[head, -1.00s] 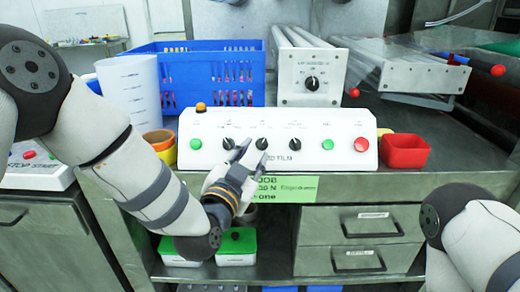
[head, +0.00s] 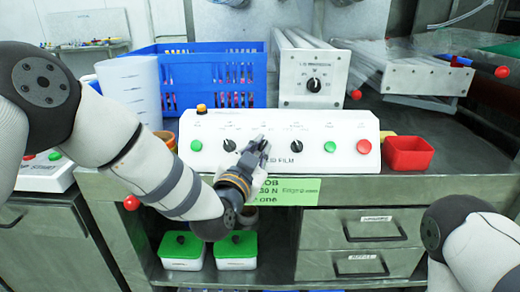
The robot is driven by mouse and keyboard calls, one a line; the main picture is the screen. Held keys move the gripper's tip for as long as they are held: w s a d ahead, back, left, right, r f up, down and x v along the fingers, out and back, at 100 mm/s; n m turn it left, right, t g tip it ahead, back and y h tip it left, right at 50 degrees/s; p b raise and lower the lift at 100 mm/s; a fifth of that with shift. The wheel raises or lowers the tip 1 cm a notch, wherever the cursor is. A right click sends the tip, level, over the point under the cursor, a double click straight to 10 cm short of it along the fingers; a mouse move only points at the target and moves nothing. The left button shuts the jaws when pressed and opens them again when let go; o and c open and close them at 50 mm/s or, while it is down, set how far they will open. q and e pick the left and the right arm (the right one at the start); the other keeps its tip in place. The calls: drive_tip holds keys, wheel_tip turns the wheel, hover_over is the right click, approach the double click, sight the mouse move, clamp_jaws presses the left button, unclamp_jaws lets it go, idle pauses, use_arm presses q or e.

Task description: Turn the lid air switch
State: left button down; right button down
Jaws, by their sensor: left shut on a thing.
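A white control panel (head: 340,160) stands on the bench with a row of black knobs and coloured buttons. My left gripper (head: 257,149) reaches up to its front from below, with its fingertips shut on the middle black knob (head: 263,143). The fingers partly hide this knob, so its exact angle is hard to read. The left black knob (head: 229,145) and the right black knob (head: 296,146) are free. The small labels above the knobs are too blurred to read. My right gripper is out of view; only part of that arm shows at lower right.
A green button (head: 196,145) and a red button (head: 364,146) sit near the panel's ends. A red bin (head: 407,153) stands right of the panel, a blue crate (head: 215,75) behind it. A metal box with a black knob (head: 314,86) is behind too. Green-lidded containers (head: 236,247) sit on the shelf below.

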use_arm(q)
drive_tip(key=shift+d+n, duration=0.1)
drive_tip(key=shift+n, duration=0.2)
drive_tip(key=n+y, duration=0.1)
drive_tip(key=n, duration=0.1)
drive_tip(key=n+t+y, duration=0.1)
drive_tip(key=shift+s+d+n+y+p, duration=0.1)
drive_tip(key=shift+d+n+y+p, duration=0.05)
drive_tip(key=shift+n+y+p, duration=0.2)
drive_tip(key=n+y, duration=0.3)
drive_tip(key=n, duration=0.1)
drive_tip(key=shift+d+t, duration=0.15)
drive_tip(key=shift+t, duration=0.15)
drive_tip(key=n+y, duration=0.3)
drive_tip(key=n, duration=0.2)
drive_tip(key=shift+d+n+g+y, duration=0.15)
drive_tip(key=shift+n+g+y, duration=0.2)
drive_tip(key=shift+g, duration=0.05)
drive_tip(key=shift+d+n+g+y, duration=0.1)
drive_tip(key=shift+n+g+y, duration=0.2)
drive_tip(key=shift+n+y, duration=0.8)
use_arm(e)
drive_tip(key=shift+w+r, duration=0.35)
use_arm(q)
drive_tip(key=shift+r+n, duration=0.1)
drive_tip(key=shift+n, duration=0.4)
drive_tip(key=c, duration=1.7)
unclamp_jaws()
drive_tip(key=shift+w, duration=0.2)
